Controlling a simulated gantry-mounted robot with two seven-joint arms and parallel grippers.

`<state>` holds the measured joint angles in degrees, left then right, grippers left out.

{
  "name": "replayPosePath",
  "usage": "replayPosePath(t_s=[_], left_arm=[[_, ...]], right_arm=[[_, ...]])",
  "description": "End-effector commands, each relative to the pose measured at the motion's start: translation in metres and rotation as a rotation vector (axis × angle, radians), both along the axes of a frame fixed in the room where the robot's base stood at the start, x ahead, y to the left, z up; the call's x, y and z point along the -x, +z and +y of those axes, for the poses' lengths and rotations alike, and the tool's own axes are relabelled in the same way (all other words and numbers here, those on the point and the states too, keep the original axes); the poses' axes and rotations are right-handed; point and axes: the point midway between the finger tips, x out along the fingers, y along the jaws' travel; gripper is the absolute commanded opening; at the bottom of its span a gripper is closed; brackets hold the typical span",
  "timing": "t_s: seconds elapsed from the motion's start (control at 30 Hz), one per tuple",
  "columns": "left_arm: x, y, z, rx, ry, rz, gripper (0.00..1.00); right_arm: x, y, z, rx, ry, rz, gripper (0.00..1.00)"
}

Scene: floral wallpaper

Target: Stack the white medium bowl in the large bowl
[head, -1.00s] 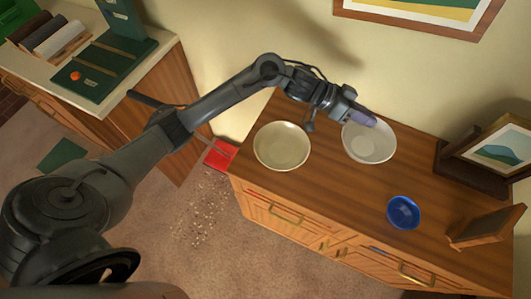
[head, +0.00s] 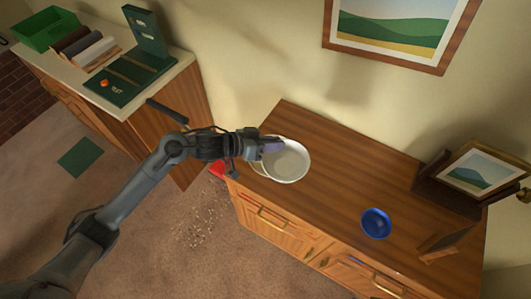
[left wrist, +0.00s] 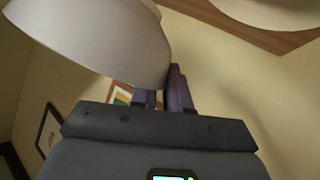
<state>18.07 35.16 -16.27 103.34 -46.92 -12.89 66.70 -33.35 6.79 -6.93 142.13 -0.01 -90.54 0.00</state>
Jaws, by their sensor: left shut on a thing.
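My left gripper (head: 272,147) is shut on the rim of the white medium bowl (head: 290,163). In the head view this bowl overlaps the large cream bowl, hiding most of it; only a strip of the large bowl (head: 257,165) shows at its left. In the left wrist view the held white bowl (left wrist: 95,38) fills the upper left beside the fingers (left wrist: 178,90). The large bowl (left wrist: 270,10) shows apart from it at the top right, so the white bowl is held clear of it. A small blue bowl (head: 376,223) stands to the right. My right gripper is not in view.
The wooden cabinet top (head: 330,180) is clear between the bowls. A framed picture on a stand (head: 475,170) and a wooden stand (head: 445,243) occupy its right end. A red object (head: 217,170) lies by the cabinet's left side.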

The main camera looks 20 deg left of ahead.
Motion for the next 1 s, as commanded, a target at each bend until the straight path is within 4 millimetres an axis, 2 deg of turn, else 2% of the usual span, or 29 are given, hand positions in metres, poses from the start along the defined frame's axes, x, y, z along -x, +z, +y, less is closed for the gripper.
replayPosePath(t_s=[0.17,0.4,0.6,0.87,1.0], left_arm=[[-0.017,-0.019,0.016,0.003,0.003,0.005,0.00],[-0.055,-0.049,0.047,0.004,0.004,0.005,0.00],[-0.077,-0.065,0.065,0.004,0.001,0.003,0.00],[-0.085,-0.072,0.072,0.003,-0.001,0.003,0.00],[-0.085,-0.084,0.071,0.003,-0.002,0.006,0.00]], right_arm=[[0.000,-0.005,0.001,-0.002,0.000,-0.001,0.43],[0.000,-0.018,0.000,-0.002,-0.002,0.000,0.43],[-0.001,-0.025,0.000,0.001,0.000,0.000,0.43],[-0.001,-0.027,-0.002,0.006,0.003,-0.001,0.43],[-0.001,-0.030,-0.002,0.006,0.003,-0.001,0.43]])
